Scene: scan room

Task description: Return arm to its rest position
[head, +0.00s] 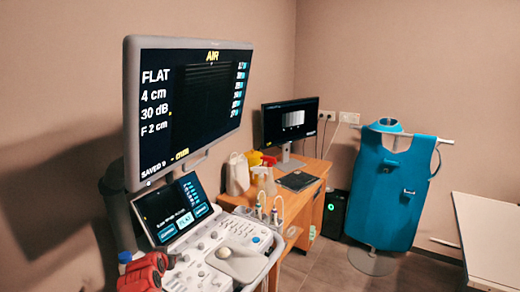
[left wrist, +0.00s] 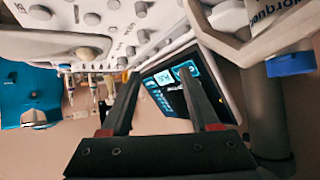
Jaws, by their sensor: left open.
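My left gripper (left wrist: 158,75) is open and empty in the left wrist view, its two dark fingers spread apart. That view looks upside down at the ultrasound console. The fingers appear in front of the small touchscreen (left wrist: 168,85) and the knob panel (left wrist: 115,22); I cannot tell how close they are. In the head view, a red and black part of my left arm (head: 145,273) shows at the lower left, beside the console (head: 225,252). The fingertips cannot be made out there. My right arm and gripper are not in view.
A large monitor (head: 190,105) rises above the console. A blue-capped bottle (left wrist: 290,64) is close beside the gripper. Probes (head: 277,212) stand at the console's right edge. Behind are a wooden desk (head: 308,200) and a teal apron (head: 388,195) on a stand. A white table (head: 490,235) is at right.

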